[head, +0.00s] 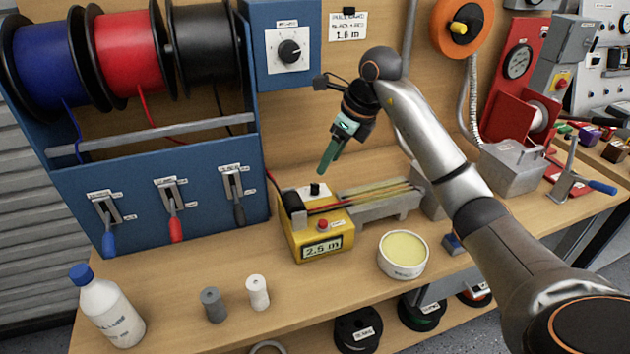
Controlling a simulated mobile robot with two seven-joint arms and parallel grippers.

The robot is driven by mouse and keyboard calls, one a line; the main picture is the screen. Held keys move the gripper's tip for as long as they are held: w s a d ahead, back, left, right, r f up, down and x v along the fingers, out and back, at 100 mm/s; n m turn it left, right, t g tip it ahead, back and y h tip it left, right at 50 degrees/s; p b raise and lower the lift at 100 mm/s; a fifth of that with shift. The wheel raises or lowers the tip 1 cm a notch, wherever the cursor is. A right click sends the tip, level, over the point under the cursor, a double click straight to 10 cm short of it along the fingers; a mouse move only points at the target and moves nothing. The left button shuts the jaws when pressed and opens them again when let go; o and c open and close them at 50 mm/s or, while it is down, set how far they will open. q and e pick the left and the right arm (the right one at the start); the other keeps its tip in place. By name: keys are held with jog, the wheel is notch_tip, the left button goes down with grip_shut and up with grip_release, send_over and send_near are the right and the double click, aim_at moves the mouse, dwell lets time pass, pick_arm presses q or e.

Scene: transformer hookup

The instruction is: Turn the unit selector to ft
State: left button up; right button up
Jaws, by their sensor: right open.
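A yellow length counter (318,246) stands on the bench and its display reads 2.6 m. It has a red button (323,225) on its front and a small black knob (315,189) on top. A round black dial (290,51) sits on a white plate on the blue cabinet behind. Its markings are too small to read, so I cannot tell which of the two is the unit selector. My right gripper (326,165) is open, pointing down above and slightly behind the counter, apart from the black knob. My left gripper is not in view.
Blue, red and black wire spools (128,52) hang at the left above three levers (172,212). Wires run through the counter along a grey trough (378,206). A round tub (403,254), two small spools (257,292) and a white bottle (108,310) stand in front.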

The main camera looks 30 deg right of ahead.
aim_at(315, 184)
jog(key=x, duration=0.8)
jog(key=shift+w, duration=0.1)
grip_shut()
dwell(0.4)
